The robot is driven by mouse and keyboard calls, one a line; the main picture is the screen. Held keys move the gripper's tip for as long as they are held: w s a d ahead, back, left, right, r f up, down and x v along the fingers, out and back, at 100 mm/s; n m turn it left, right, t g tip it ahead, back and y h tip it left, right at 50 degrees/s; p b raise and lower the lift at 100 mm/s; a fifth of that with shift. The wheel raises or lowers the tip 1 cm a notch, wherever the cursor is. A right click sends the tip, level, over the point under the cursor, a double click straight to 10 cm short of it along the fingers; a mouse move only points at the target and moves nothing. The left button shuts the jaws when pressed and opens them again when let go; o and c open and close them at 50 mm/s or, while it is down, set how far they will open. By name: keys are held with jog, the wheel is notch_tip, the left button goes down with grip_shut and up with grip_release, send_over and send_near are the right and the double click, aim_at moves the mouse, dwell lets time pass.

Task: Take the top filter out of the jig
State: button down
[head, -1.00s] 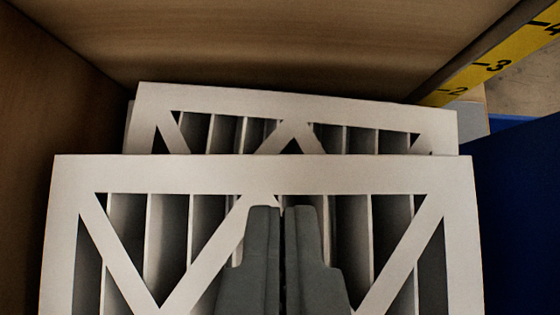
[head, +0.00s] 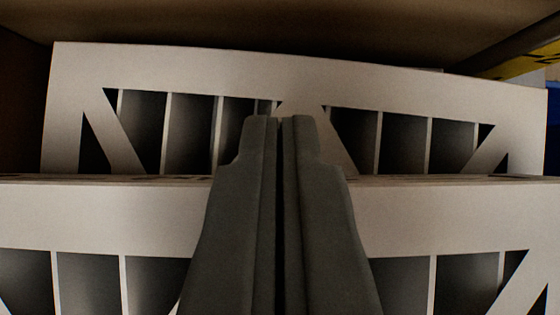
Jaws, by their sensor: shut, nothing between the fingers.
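Two white-framed filters with pleats and diagonal struts show in the head view. The rear filter (head: 220,62) stands behind, its top edge sloping down to the right. The nearer filter (head: 90,215) fills the lower part of the picture, its top edge lower than the rear one's. My gripper (head: 281,120) is shut and empty. Its grey fingers cover the middle of the near filter, and their tips show against the rear filter's face. I cannot tell whether they touch it. No jig can be told apart here.
A brown wall or panel (head: 250,20) lies behind the filters, with a dark side at the left. A yellow marked strip (head: 530,62) and a bit of blue (head: 553,130) show at the right edge. Free room around the filters looks tight.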

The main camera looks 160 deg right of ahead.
jog(key=shift+s, duration=1.5)
jog(key=shift+r, duration=0.1)
